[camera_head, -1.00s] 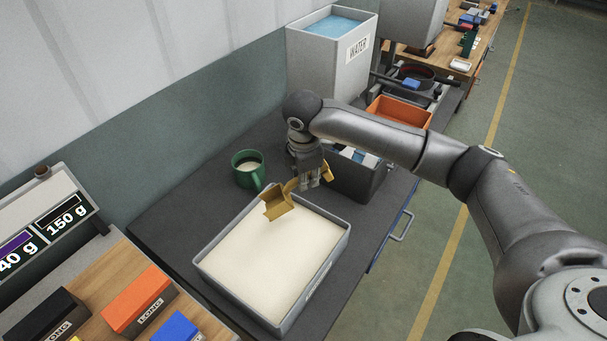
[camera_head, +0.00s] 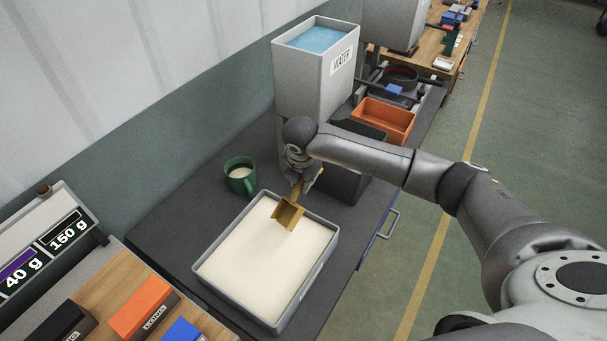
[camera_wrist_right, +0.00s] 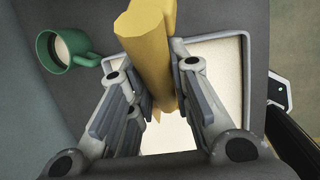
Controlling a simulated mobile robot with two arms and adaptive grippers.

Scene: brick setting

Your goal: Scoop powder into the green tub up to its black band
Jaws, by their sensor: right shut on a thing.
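The green tub (camera_head: 232,163) has a handle and stands on the dark bench behind the powder tray; pale powder shows inside it, and I cannot make out its black band. It also shows at upper left in the right wrist view (camera_wrist_right: 83,61). The grey tray (camera_head: 218,243) holds a broad bed of white powder (camera_head: 262,252). My right gripper (camera_head: 303,184) is shut on the handle of a yellow-brown scoop (camera_head: 288,214), whose handle fills the middle of the wrist view (camera_wrist_right: 148,45). The scoop is over the tray's far part; I cannot tell whether it touches powder. My left gripper is not in view.
A tall grey WATER container (camera_head: 312,80) and an orange bin (camera_head: 386,118) stand farther back. A display (camera_head: 42,245) at left reads 40 g and 150 g. Orange (camera_head: 141,303), black and blue blocks lie at lower left. Bare bench lies left of the tray.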

